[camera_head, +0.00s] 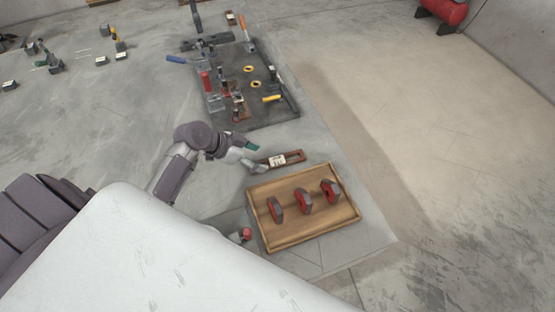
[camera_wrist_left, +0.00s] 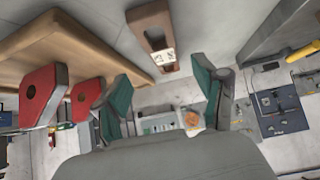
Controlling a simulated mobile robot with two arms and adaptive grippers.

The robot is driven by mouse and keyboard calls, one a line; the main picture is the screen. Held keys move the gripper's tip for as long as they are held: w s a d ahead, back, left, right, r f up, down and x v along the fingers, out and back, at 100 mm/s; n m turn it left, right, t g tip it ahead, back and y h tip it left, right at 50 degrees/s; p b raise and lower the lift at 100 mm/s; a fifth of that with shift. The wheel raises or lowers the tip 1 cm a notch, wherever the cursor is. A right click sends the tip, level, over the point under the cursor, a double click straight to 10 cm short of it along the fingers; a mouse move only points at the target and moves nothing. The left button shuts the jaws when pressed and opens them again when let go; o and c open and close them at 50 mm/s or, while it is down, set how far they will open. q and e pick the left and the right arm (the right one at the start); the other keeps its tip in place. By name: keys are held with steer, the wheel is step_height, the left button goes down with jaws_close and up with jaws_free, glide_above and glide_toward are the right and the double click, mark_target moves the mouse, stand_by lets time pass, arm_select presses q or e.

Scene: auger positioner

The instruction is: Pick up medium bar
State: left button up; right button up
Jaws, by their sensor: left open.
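My left gripper (camera_head: 257,157) is at the left end of the bar. Its green-padded fingers (camera_wrist_left: 163,82) are spread and empty, with the bar ahead of them. Whether a finger touches it cannot be told. My right gripper is not in view.
The wooden tray (camera_head: 303,238) in front holds three red and dark pieces (camera_head: 305,201). A dark mat (camera_head: 276,113) with several tools and clamps lies behind. A red cylinder (camera_head: 447,10) is at the far right. The floor to the right is clear.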

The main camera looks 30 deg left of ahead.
mark_target(277, 160)
arm_select(q)
steer(key=shift+w+d+f, duration=0.25)
steer(key=shift+w+f, duration=0.1)
steer(key=shift+w+d+f, duration=0.1)
steer(key=shift+w+d+f+p, duration=0.45)
steer(key=shift+w+p, duration=0.15)
steer(key=shift+w, duration=0.05)
steer(key=shift+x, duration=1.25)
steer(key=shift+w+f, duration=0.15)
steer(key=shift+f, duration=0.05)
steer(key=shift+c, duration=1.4)
jaws_close()
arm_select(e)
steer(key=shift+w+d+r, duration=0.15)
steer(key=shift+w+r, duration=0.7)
